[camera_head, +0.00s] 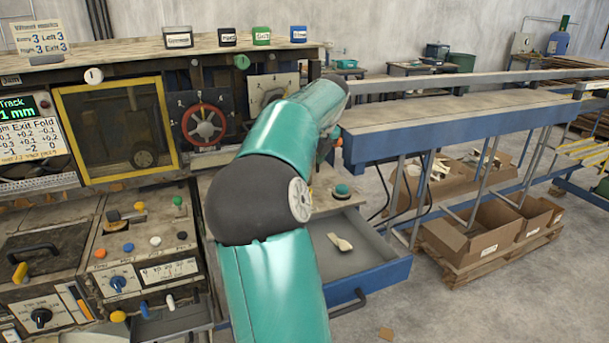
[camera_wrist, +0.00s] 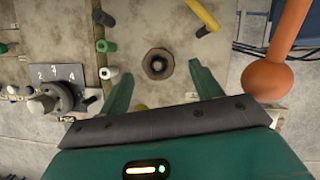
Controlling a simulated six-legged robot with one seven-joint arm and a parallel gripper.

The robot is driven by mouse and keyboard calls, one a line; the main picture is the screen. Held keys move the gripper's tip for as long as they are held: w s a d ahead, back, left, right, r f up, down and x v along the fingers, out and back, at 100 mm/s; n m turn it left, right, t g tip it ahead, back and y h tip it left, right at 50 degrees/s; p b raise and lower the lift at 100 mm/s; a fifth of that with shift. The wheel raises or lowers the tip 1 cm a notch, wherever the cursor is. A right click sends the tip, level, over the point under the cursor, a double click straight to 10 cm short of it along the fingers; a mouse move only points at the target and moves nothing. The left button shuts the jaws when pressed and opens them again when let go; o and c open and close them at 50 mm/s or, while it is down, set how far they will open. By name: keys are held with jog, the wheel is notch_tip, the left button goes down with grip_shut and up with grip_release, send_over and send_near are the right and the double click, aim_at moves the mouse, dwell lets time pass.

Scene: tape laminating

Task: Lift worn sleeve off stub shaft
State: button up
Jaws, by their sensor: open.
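In the wrist view, a dark brown round piece with a paler ring inside (camera_wrist: 158,64) stands out from a worn beige panel, seen nearly end-on. It looks like the worn sleeve on its stub shaft, but I cannot tell sleeve from shaft. My gripper (camera_wrist: 162,82) has its two green fingers spread, with a clear gap between them. The piece lies just beyond the fingertips, roughly midway between them, and no finger appears to touch it. In the head view, my green arm hides the gripper and this piece.
In the wrist view, white (camera_wrist: 109,72), green (camera_wrist: 105,46) and black (camera_wrist: 102,17) pegs stand left, a yellow piece (camera_wrist: 139,107) sits by the left finger, and an orange ball-ended lever (camera_wrist: 266,78) is close right. In the head view, an open drawer (camera_head: 375,262) holds a small pale object.

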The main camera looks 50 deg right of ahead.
jog(key=x, duration=0.4)
jog(key=shift+w+f, duration=0.1)
jog(key=shift+w, duration=0.1)
jog(key=c, duration=1.1)
notch_tip(320, 180, up, 10)
jog(key=shift+r, duration=0.1)
